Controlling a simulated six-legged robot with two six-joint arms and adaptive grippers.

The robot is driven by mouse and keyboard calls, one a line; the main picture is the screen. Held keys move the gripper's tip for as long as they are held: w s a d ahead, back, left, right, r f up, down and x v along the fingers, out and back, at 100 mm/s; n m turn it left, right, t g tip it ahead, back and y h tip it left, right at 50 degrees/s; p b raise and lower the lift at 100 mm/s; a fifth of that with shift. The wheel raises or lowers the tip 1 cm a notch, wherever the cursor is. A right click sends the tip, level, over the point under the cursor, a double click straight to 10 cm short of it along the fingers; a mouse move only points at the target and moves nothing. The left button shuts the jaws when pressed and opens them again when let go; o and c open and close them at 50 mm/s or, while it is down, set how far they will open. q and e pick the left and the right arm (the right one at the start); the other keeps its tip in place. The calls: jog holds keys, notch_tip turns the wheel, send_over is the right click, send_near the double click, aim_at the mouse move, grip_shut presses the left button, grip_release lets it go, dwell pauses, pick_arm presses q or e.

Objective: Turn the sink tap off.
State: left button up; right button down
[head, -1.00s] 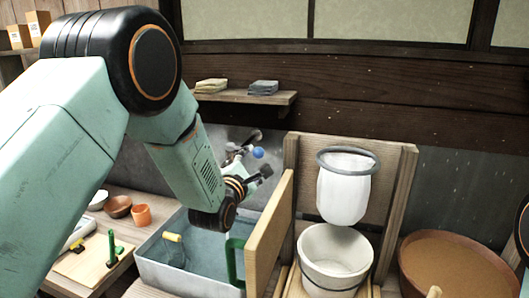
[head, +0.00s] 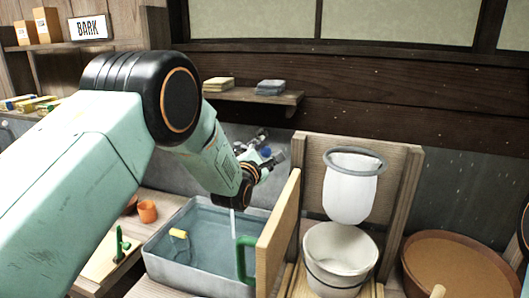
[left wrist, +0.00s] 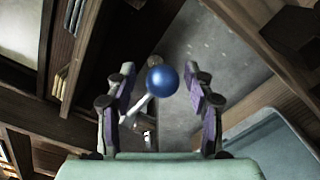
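The tap's blue ball knob (head: 266,152) shows in the head view beside my left gripper's fingers, above the back of the sink. In the left wrist view the blue ball (left wrist: 162,81) sits on a pale lever between the two fingers. My left gripper (left wrist: 155,92) is open, with a gap on each side of the ball. In the head view my left gripper (head: 265,159) hides most of the tap. A thin pale stream (head: 233,222) falls into the grey sink basin (head: 160,262). My right gripper is not in view.
A wooden board (head: 277,232) stands right of the sink, close to my left wrist. Beyond it a white filter bag (head: 350,193) hangs above a white bucket (head: 340,255). A green handle (head: 246,258) rises at the sink's right side. A shelf (head: 250,96) is behind.

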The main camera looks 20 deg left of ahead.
pick_arm(q)
jog(key=shift+w+d+f, duration=0.1)
jog(key=shift+w+d, duration=0.1)
jog(key=shift+d, duration=0.15)
jog(key=c, duration=0.4)
jog(key=shift+s+a, duration=0.2)
jog(key=shift+a, duration=0.05)
jog(key=c, duration=0.5)
jog(key=shift+d, duration=0.15)
grip_shut()
jog(key=shift+w, duration=0.1)
